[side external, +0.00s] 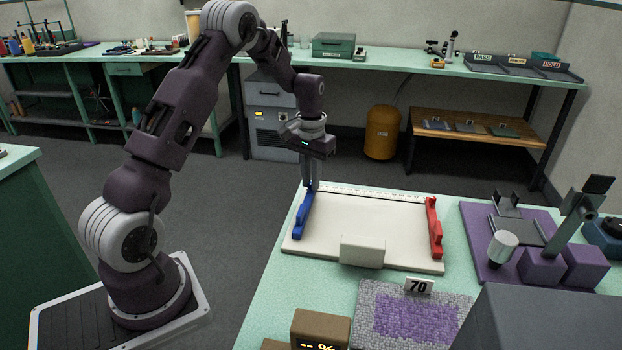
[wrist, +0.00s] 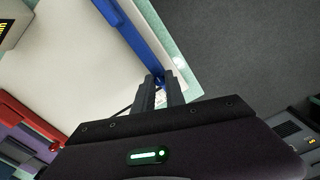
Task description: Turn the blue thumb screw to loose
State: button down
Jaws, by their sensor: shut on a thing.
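My gripper (side external: 313,187) points down at the far left corner of the white board, at the far end of the blue side rail (side external: 302,218). In the wrist view my gripper (wrist: 161,82) has its fingers close together at the end of the blue rail (wrist: 128,28). The fingers are shut on the blue thumb screw, which they almost wholly hide. I cannot tell how far the screw is turned.
The white board (side external: 365,222) lies on the green table, with a red rail (side external: 434,230) on its right and a pale block (side external: 362,252) at its front edge. A purple fixture (side external: 480,245) stands to the right.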

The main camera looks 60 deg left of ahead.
jog(key=shift+n, duration=0.4)
jog(key=c, duration=1.4)
grip_release()
jog(key=shift+r, duration=0.15)
notch_tip(320, 180, up, 7)
jog(key=shift+f, duration=0.15)
